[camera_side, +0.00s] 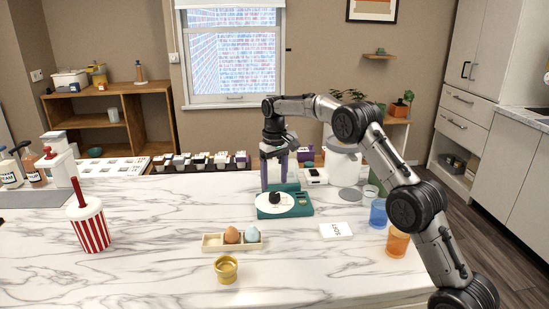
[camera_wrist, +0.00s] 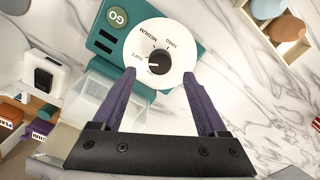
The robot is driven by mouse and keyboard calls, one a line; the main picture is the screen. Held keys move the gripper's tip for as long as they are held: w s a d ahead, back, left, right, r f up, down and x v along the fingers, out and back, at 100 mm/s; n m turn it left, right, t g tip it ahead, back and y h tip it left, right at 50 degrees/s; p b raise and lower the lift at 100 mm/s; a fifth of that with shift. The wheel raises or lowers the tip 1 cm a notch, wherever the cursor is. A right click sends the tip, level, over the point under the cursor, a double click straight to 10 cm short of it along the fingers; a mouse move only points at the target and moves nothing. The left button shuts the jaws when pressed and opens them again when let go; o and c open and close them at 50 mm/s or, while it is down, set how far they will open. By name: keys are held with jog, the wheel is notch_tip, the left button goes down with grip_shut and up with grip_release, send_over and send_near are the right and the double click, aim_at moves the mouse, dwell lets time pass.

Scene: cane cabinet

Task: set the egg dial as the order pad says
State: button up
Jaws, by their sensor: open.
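The egg dial is a white disc (camera_side: 290,205) on a teal base (camera_side: 302,201) on the marble counter. In the wrist view the disc (camera_wrist: 180,70) carries the words SOFT, MEDIUM and HARD around a black knob (camera_wrist: 160,56). My gripper (camera_side: 275,188) has purple fingers and is open above the dial's back edge. In the wrist view its fingertips (camera_wrist: 159,73) are apart on either side of the disc, holding nothing. The order pad (camera_side: 336,230) lies right of the dial, its writing too small to read.
A green GO button (camera_wrist: 117,17) is on the base. Blue (camera_side: 378,214) and orange (camera_side: 397,243) cups are at right; a striped cup (camera_side: 91,232) is at left.

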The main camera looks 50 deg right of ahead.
aim_at(274, 194)
notch_tip(274, 194, up, 9)
dwell(0.3)
